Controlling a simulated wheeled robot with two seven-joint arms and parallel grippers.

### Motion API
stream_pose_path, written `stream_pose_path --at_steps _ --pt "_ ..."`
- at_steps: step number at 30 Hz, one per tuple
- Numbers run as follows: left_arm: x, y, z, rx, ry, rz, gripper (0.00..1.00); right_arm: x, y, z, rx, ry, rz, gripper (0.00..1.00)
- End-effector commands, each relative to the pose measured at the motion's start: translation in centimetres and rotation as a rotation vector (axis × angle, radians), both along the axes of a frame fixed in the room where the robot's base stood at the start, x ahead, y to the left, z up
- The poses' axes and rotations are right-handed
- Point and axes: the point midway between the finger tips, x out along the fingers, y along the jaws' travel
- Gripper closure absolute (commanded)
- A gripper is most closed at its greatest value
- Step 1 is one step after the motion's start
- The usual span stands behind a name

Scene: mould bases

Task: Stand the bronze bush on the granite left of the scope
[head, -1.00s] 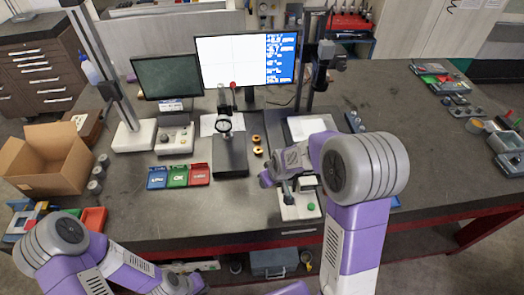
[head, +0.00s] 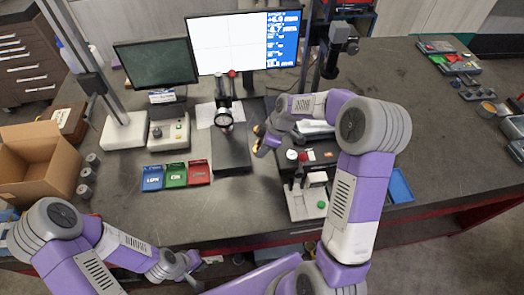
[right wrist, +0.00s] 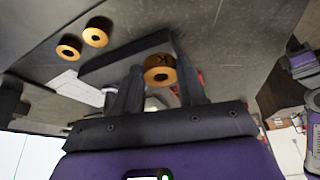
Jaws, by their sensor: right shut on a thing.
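My right gripper (right wrist: 160,82) is shut on a bronze bush (right wrist: 160,66) marked with a dark letter, held between its fingertips. In the head view, the right gripper (head: 261,144) hangs just right of a dark slab, the granite (head: 231,155), which carries a stand with a round dial (head: 225,121). The slab also shows behind the held bush in the right wrist view (right wrist: 110,64). The scope (head: 338,42), a dark head on a column, stands further right at the back. My left gripper (head: 187,268) is low at the front; its fingers are too small to read.
Two other bronze bushes, one (right wrist: 68,50) and another (right wrist: 96,35), stand on the bench beside the slab. Blue, green and red trays (head: 175,175) lie left of the slab. A white-based device (head: 308,203) stands at right front. Monitors (head: 240,42) stand behind.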

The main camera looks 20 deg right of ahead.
Motion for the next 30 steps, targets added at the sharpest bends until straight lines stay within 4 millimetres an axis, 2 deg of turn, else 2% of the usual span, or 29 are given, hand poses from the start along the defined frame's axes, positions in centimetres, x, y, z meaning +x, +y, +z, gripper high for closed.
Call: stream_pose_path --at_steps 4,9,11,18,25,30 --pt "0.0 0.0 -0.7 0.000 0.000 0.000 1.00 -0.9 -0.6 0.0 0.000 -0.004 0.232 1.00" --pt "0.0 0.0 -0.9 0.000 0.000 0.000 1.00 -1.6 -0.9 0.1 0.001 -0.002 0.365 1.00" --pt "0.0 0.0 -0.8 0.000 0.000 0.000 1.00 -1.8 -0.9 -0.6 0.001 0.001 0.382 1.00" --pt "0.0 0.0 -0.6 0.000 0.000 0.000 1.00 -1.8 -1.0 -4.8 0.000 0.001 0.386 1.00" --pt "0.0 0.0 -0.5 0.000 0.000 0.000 1.00 -1.8 -1.0 -6.7 0.000 -0.001 0.384 1.00" --pt "0.0 0.0 -0.3 0.000 0.000 0.000 1.00 -1.8 -1.0 -9.1 0.000 0.001 0.384 1.00"
